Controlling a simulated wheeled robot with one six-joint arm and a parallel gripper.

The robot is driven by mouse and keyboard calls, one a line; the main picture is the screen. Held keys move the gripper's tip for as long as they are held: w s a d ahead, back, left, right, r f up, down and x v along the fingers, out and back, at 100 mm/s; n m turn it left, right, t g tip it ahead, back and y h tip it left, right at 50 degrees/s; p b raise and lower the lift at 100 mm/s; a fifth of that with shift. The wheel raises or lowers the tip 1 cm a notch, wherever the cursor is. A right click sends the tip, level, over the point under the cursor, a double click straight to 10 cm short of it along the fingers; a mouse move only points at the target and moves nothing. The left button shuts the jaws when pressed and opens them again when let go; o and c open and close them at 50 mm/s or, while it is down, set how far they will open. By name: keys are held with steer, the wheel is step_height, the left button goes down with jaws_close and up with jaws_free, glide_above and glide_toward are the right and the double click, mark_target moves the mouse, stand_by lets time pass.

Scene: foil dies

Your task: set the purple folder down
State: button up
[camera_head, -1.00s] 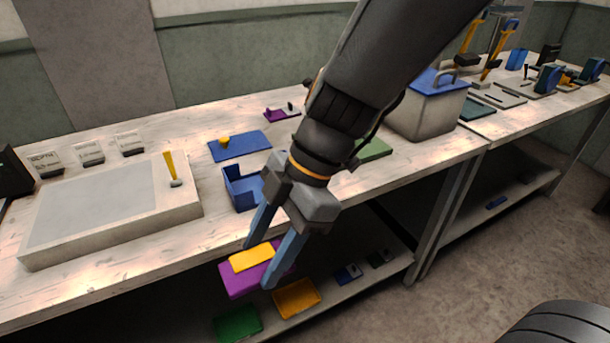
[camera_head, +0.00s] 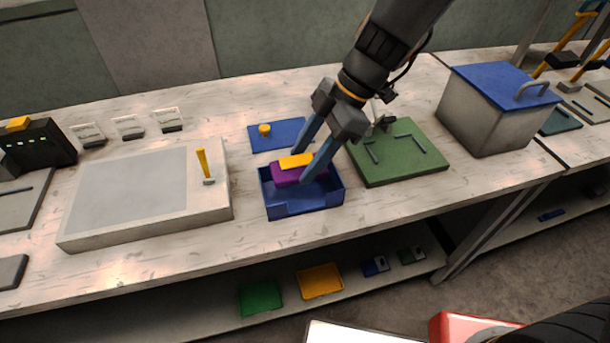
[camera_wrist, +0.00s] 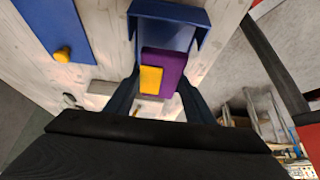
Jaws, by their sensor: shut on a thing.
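The purple folder (camera_head: 284,176) is a small purple block with a yellow piece (camera_head: 296,160) on top. My gripper (camera_head: 302,168) is shut on it, one finger on each side. The folder appears over or within the open blue tray (camera_head: 318,204) on the bench; I cannot tell whether it touches the tray floor. In the wrist view the purple folder (camera_wrist: 172,68) lies between my fingers, with the blue tray (camera_wrist: 172,14) around and beyond it. My fingers hide part of the tray's inside.
A green board (camera_head: 405,165) is right of the tray, and a grey bin with a blue lid (camera_head: 490,115) farther right. A blue mat with a yellow knob (camera_head: 265,130) is behind. A pale slab (camera_head: 125,195) is left. Bare bench (camera_head: 300,235) lies in front.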

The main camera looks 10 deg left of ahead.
mark_target(297, 194)
step_height(297, 194, down, 3)
steer(key=shift+r, duration=0.2)
steer(key=shift+f+p, duration=0.7)
steer(key=shift+f, duration=1.35)
steer(key=shift+f, duration=0.15)
steer(key=o, duration=0.8)
steer(key=shift+b, duration=0.3)
steer(key=shift+o, duration=0.4)
